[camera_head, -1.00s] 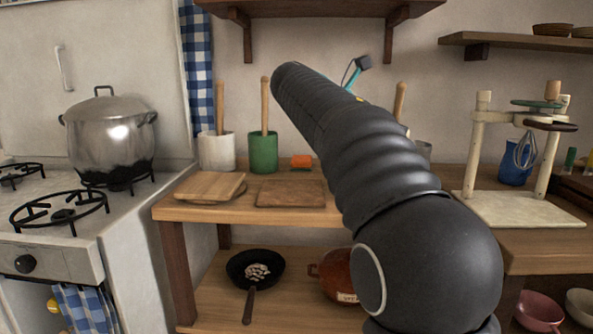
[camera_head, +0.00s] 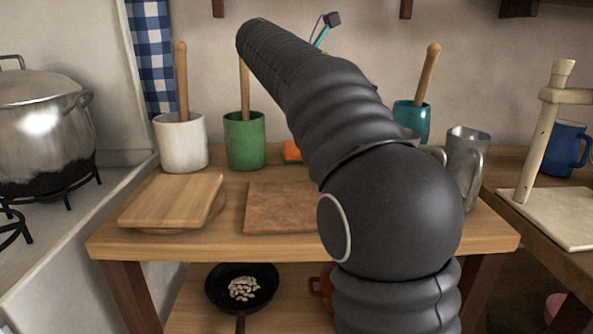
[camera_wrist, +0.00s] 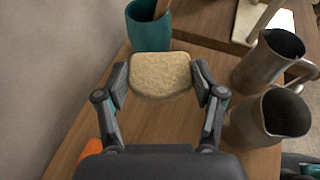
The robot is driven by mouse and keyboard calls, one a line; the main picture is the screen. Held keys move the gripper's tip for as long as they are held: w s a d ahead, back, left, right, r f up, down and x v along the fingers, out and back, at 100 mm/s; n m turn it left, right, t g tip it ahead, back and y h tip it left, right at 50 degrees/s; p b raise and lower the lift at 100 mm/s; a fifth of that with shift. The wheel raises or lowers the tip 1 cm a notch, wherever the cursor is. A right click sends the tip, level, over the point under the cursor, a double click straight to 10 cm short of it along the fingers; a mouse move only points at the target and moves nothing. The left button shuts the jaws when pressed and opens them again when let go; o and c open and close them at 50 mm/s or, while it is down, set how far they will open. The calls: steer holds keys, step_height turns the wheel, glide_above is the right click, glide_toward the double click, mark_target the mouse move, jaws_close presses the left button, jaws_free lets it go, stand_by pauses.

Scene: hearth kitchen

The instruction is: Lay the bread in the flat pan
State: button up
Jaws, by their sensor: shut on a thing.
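In the wrist view my gripper (camera_wrist: 160,82) is shut on a slice of bread (camera_wrist: 160,74), pale with a tan crust edge, with one finger at each side of it. The bread is above the wooden table (camera_wrist: 150,122). In the head view my arm hides the bread and the gripper's fingers. A round black pan (camera_head: 218,290) with a handle sits on the lower shelf, with several pale bean-like pieces in it. The lower end of its handle is cut off by the frame.
A cutting board (camera_head: 170,202) and a darker board (camera_head: 278,207) lie on the table. Behind them stand a white crock (camera_head: 180,142), a green crock (camera_head: 245,140) and a teal crock (camera_head: 412,120). Metal jugs (camera_wrist: 268,62) stand at right. The stove pot (camera_head: 40,130) is at left.

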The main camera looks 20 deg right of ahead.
steer(key=shift+s+f, duration=0.3)
steer(key=shift+f, duration=0.6)
steer(key=shift+f+b, duration=2.1)
steer(key=shift+f, duration=5.4)
steer(key=shift+f, duration=0.15)
steer(key=o, duration=0.8)
steer(key=shift+o, duration=0.2)
